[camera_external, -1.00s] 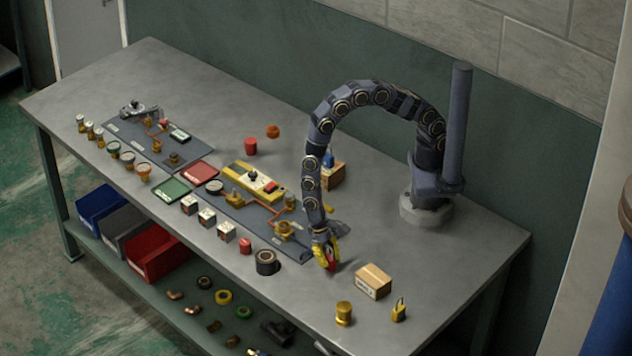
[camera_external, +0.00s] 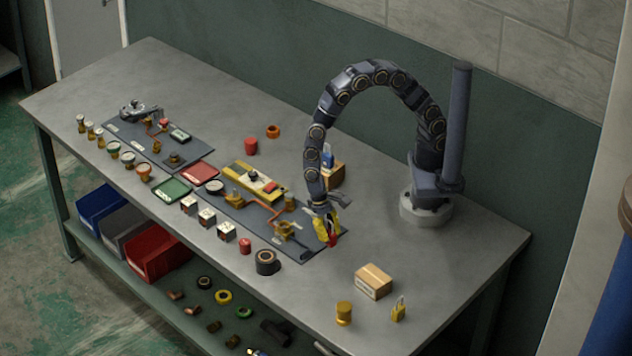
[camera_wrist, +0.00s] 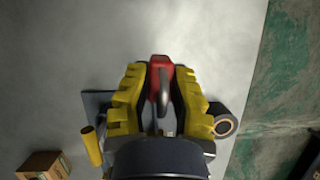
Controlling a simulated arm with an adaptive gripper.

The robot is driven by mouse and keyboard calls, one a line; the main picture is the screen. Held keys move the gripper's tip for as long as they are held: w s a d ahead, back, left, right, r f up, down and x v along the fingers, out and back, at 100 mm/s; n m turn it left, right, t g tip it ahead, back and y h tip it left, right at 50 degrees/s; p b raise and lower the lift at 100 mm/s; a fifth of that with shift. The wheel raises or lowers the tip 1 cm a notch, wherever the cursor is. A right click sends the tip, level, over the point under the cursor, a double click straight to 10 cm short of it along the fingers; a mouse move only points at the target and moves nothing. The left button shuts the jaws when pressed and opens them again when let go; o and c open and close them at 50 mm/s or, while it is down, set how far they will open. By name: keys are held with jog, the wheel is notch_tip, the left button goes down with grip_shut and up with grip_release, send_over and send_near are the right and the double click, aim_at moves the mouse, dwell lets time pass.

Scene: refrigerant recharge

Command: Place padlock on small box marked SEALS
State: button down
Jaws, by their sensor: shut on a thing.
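My gripper (camera_external: 328,238) is shut on a red padlock (camera_wrist: 160,76), whose grey shackle shows between the yellow fingers in the wrist view. In the external view the red padlock (camera_external: 333,240) is small and partly hidden by the fingers, over or beside the right end of the dark mat. A small cardboard box (camera_external: 373,281) with a pale label sits to the right and nearer the camera, apart from my gripper. Its label is too small to read. A second brown box (camera_external: 334,176) stands behind my arm, with a blue object on it. A yellow padlock (camera_external: 399,309) stands near the cardboard box.
A brass cylinder (camera_external: 344,313) stands near the front edge. A dark ring (camera_external: 267,262) and a red cap (camera_external: 245,246) lie left of my gripper. The mat (camera_external: 316,254) carries brass and copper fittings. The table right of the cardboard box is clear.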

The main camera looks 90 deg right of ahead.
jog(key=shift+r, duration=0.3)
notch_tip(320, 180, up, 3)
jog(key=n, duration=0.1)
send_over(378, 278)
jog(key=w+d, duration=0.1)
notch_tip(378, 278, down, 8)
jog(key=shift+r, duration=0.2)
jog(key=shift+f, duration=0.1)
jog(key=c, duration=1.1)
grip_release()
